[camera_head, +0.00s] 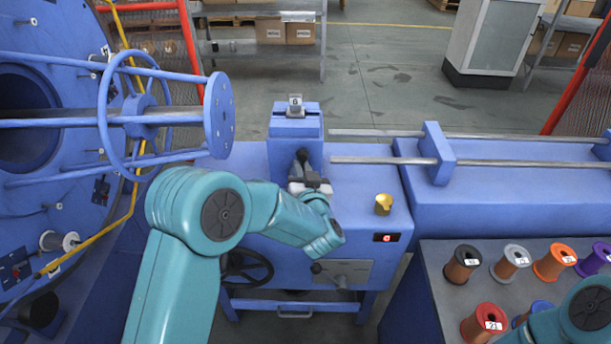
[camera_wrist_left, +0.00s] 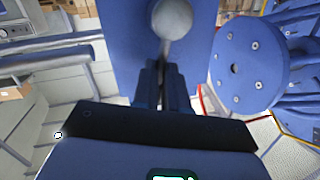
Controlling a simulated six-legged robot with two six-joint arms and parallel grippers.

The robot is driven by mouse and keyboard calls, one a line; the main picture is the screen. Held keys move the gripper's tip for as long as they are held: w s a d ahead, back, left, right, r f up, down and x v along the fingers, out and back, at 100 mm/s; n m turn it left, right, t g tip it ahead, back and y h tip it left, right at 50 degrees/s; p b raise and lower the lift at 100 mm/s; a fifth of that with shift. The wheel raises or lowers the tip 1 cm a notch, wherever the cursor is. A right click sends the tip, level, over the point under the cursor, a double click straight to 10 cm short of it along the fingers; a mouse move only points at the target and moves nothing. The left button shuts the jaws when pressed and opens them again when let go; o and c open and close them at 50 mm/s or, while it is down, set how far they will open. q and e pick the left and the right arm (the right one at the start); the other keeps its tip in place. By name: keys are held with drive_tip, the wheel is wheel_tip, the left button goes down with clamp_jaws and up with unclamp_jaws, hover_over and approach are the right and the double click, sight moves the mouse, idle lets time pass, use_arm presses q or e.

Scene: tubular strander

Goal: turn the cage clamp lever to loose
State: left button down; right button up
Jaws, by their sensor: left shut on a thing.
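My left gripper (camera_head: 303,165) reaches up to the front of the blue block at the middle of the machine. In the left wrist view its two dark fingers (camera_wrist_left: 164,75) are close together, shut on the clamp lever just below its round grey knob (camera_wrist_left: 172,18). The knob stands in front of a blue face. The lever's shaft is mostly hidden by the fingers, and I cannot read any loose or tight mark. My right gripper is not in view; only a part of my right arm shows at the lower right.
The blue cage with its round end plate (camera_head: 219,115) is left of the block; it also shows in the wrist view (camera_wrist_left: 248,65). A brass cup (camera_head: 383,204) stands on the machine top. Below are a handwheel (camera_head: 246,267) and another lever (camera_head: 317,268). Spools (camera_head: 463,265) stand at right.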

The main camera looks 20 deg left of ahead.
use_arm(q)
drive_tip(key=a+n+b, duration=0.1)
drive_tip(key=n+b, duration=0.1)
drive_tip(key=a+r+n+h+b, duration=0.1)
drive_tip(key=n, duration=0.1)
drive_tip(key=shift+s+a+r+b, duration=0.15)
drive_tip(key=shift+a+b, duration=0.05)
drive_tip(key=shift+b, duration=0.15)
drive_tip(key=shift+s+a+f+n+h+b, duration=0.1)
drive_tip(key=shift+s+a+n+h+b, duration=0.15)
drive_tip(key=shift+a+n+b, duration=0.5)
drive_tip(key=shift+s+a+f+n+h+b, duration=0.1)
drive_tip(key=shift+a+n+h+b, duration=0.25)
drive_tip(key=shift+n+b, duration=0.7)
drive_tip(key=shift+a, duration=0.1)
drive_tip(key=c, duration=1.2)
unclamp_jaws()
drive_tip(key=shift+a, duration=0.1)
drive_tip(key=shift+o, duration=0.2)
drive_tip(key=shift+s, duration=0.15)
drive_tip(key=shift+d+f, duration=0.2)
drive_tip(key=shift+f, duration=0.05)
drive_tip(key=v, duration=1.6)
drive_tip(key=shift+r, duration=0.35)
